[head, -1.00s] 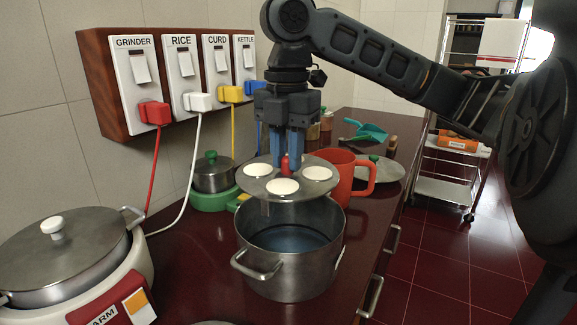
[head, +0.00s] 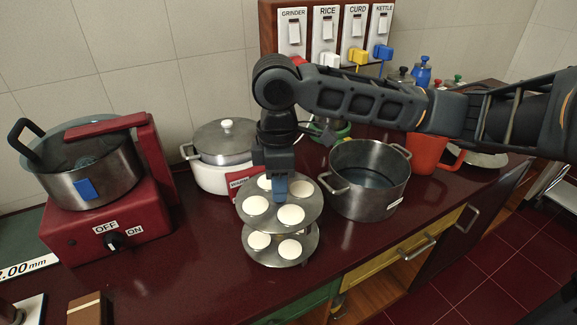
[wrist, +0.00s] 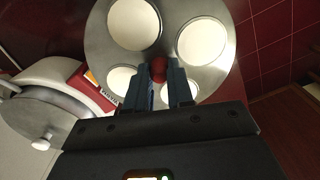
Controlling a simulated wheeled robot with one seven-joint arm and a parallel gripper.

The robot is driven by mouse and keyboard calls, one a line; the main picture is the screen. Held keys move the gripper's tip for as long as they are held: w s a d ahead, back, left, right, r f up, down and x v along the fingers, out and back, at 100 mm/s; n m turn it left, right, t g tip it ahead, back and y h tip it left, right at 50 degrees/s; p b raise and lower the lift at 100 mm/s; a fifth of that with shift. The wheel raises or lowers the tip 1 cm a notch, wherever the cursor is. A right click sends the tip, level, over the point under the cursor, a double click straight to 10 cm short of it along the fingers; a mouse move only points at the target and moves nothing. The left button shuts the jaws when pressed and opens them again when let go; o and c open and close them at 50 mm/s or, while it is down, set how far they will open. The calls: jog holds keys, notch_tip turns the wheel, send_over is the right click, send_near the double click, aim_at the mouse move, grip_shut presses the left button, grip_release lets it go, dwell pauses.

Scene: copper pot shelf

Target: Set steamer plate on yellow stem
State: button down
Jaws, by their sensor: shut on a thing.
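My gripper (head: 280,194) is shut on the red knob (wrist: 158,70) at the middle of a round metal steamer plate (head: 314,208). This plate carries several white round cakes and looks about level; it also shows in the wrist view (wrist: 100,50). A second steamer plate (head: 274,259) with white cakes is directly below it, near the counter's front. A gap shows between the two plates at the front. The yellow stem is not visible; the held plate covers the lower plate's middle. I cannot tell whether the held plate touches anything below.
An open steel pot (head: 371,207) stands close to the right of the plates. A lidded rice cooker (head: 210,175) is behind them. A red grinder base (head: 115,220) with a pot stands left. A red mug (head: 428,150) is at the right. Counter left of the plates is clear.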

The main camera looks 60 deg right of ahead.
aim_at(279, 208)
dwell(0.4)
jog(key=shift+f+b, duration=1.55)
jog(key=shift+f, duration=0.6)
jog(key=shift+f, duration=0.15)
dwell(0.7)
jog(key=shift+f, duration=0.35)
jog(key=shift+f+b, duration=0.5)
jog(key=shift+b, duration=0.05)
dwell(0.9)
jog(key=shift+f, duration=0.35)
jog(key=shift+f+b, duration=0.4)
jog(key=shift+b, duration=0.1)
jog(key=c, duration=0.9)
grip_release()
